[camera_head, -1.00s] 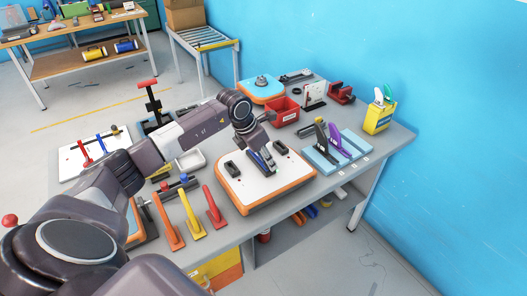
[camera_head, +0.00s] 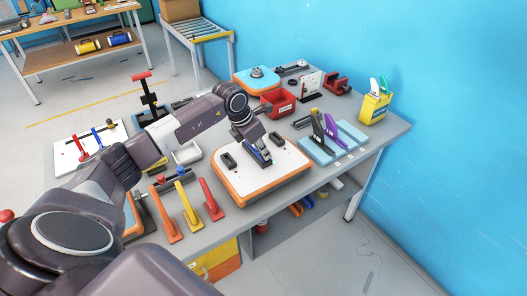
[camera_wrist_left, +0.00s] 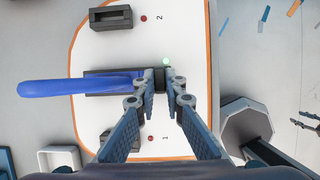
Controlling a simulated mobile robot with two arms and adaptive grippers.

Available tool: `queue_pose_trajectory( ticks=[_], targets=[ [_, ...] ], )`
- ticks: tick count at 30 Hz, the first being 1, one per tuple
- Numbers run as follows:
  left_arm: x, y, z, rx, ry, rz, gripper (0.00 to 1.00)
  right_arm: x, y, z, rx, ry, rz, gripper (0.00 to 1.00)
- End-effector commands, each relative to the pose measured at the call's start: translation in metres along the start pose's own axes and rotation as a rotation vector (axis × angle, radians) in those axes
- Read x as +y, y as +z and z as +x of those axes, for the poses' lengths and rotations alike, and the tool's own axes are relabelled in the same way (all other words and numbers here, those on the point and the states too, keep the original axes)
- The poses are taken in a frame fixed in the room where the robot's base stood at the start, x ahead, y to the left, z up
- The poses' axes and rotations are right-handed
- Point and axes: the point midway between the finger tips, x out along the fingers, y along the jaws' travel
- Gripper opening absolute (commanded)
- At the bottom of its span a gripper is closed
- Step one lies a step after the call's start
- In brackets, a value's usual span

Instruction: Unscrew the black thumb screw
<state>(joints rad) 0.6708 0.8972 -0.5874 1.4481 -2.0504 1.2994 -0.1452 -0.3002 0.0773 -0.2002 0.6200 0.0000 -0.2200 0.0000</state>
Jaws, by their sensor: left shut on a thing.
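The white, orange-edged board (camera_head: 290,166) lies on the grey table, with a black socket (camera_head: 229,161) and another black socket (camera_head: 277,140) on it. My left gripper (camera_head: 262,160) points down onto the middle of this board. In the left wrist view its fingertips (camera_wrist_left: 161,82) are close together on a small dark piece, mostly hidden between them. A long blue handle (camera_wrist_left: 75,86) reaches left from there over a black slot. I cannot tell whether the dark piece is the black thumb screw. My right gripper is not in view.
Orange, yellow and red levers (camera_head: 211,200) stand left of the board. A light-blue stand (camera_head: 345,138) with black and purple clamps is to its right. A red bin (camera_head: 278,103) stands behind. A yellow box (camera_head: 374,107) stands near the wall.

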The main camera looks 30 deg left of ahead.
Motion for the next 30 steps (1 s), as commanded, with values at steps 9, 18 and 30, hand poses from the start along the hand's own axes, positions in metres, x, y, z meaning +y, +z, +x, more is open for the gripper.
queue_pose_trajectory(
  ticks=[9,18,30],
  targets=[
    [-0.002,0.001,-0.001,0.0,0.071,-0.166,0.0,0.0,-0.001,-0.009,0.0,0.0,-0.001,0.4],
    [-0.001,0.0,0.0,0.0,0.117,-0.281,0.0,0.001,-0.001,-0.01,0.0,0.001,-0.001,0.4],
    [-0.004,0.002,0.0,0.0,0.167,-0.402,0.0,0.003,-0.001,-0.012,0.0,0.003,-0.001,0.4]
  ],
)
